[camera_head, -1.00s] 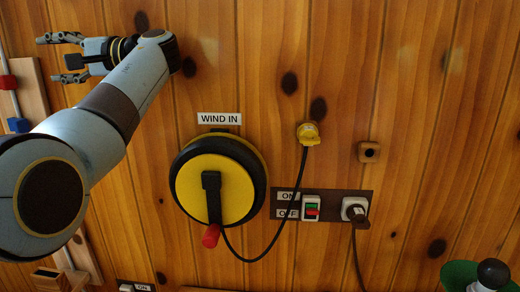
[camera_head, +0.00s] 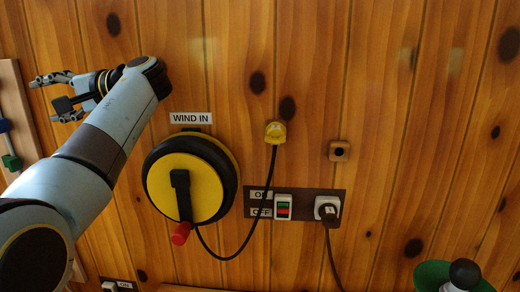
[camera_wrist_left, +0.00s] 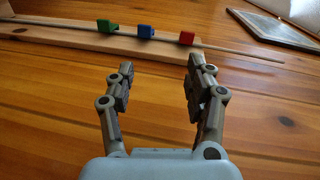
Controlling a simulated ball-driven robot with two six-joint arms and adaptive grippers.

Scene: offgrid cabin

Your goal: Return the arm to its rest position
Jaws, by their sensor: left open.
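My left arm (camera_head: 105,135) comes in from the lower left of the head view and bends at the upper left. Its gripper (camera_head: 48,97) points left there, in front of the wood-panelled wall. In the left wrist view the two fingers of the left gripper (camera_wrist_left: 158,85) stand apart with nothing between them, so it is open and empty. My right gripper is not in either view.
A yellow and black reel (camera_head: 200,185) with a red-knobbed crank hangs under a "WIND IN" label. A yellow plug (camera_head: 275,133), switch (camera_head: 283,207) and white plug (camera_head: 327,208) are on the wall.

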